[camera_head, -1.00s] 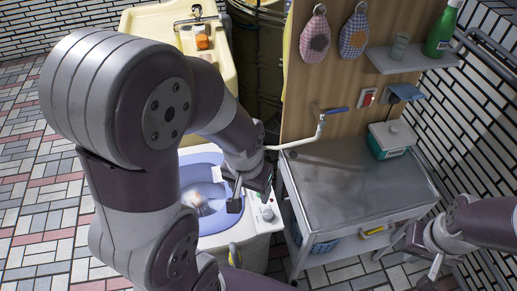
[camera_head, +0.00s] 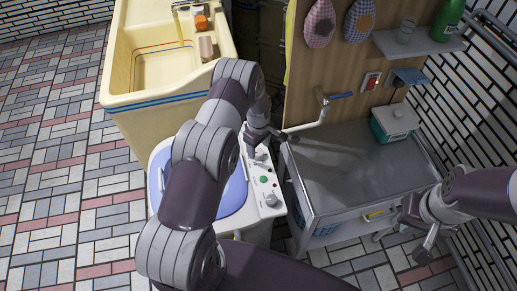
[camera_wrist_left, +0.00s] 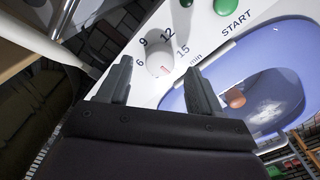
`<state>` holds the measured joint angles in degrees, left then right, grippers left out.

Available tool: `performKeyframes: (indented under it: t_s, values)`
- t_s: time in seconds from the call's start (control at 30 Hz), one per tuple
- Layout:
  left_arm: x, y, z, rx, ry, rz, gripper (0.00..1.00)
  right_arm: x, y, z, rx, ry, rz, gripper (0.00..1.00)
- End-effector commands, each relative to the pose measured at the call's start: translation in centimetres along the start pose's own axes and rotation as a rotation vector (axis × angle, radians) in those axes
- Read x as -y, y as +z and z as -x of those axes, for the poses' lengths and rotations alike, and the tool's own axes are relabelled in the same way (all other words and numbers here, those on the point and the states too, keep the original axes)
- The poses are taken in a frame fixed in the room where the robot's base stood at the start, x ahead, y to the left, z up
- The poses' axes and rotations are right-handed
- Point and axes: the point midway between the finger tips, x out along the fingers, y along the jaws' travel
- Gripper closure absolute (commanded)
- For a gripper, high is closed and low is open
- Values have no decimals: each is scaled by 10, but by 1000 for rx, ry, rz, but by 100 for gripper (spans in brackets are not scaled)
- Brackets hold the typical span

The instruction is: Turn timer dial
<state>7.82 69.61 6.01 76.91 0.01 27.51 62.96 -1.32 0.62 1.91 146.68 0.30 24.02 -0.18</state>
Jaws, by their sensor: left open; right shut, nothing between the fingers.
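The timer dial (camera_wrist_left: 160,58) is a white knob ringed by the numbers 6, 9, 12 and 15 and "min" in the left wrist view. It sits on the white control panel of the washing machine (camera_head: 250,222). My left gripper (camera_wrist_left: 157,68) is open, with one finger on either side of the dial's lower part; I cannot tell whether they touch it. In the head view my left gripper (camera_head: 264,147) is over the far end of the panel and largely hides the dial. My right gripper (camera_head: 428,247) is shut and empty, right of the metal table.
A green START button (camera_head: 263,180) and another knob (camera_head: 271,201) are on the panel. A metal-topped table (camera_head: 360,175) stands close at right, with a pipe and tap (camera_head: 325,110) behind. A yellow sink (camera_head: 150,100) stands behind at left.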

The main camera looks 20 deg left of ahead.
Motion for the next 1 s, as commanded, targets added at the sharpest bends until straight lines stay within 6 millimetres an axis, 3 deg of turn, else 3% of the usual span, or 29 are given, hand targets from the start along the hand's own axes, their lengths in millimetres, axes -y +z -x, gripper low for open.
performKeyframes:
  t_s: [0.2,0.5,0.67,0.7,1.0]
  values:
    - [0,0,-24,0,0,-1,35,0,0,2,0,0,0,100]
    - [0,0,-27,-1,1,-1,35,0,0,2,0,0,0,100]
    - [0,0,-27,0,1,-1,87,0,0,2,0,0,0,100]
    - [0,0,-26,0,1,-1,91,0,0,2,0,0,0,100]
    - [0,0,-28,0,1,-33,91,0,0,-2,0,0,0,100]
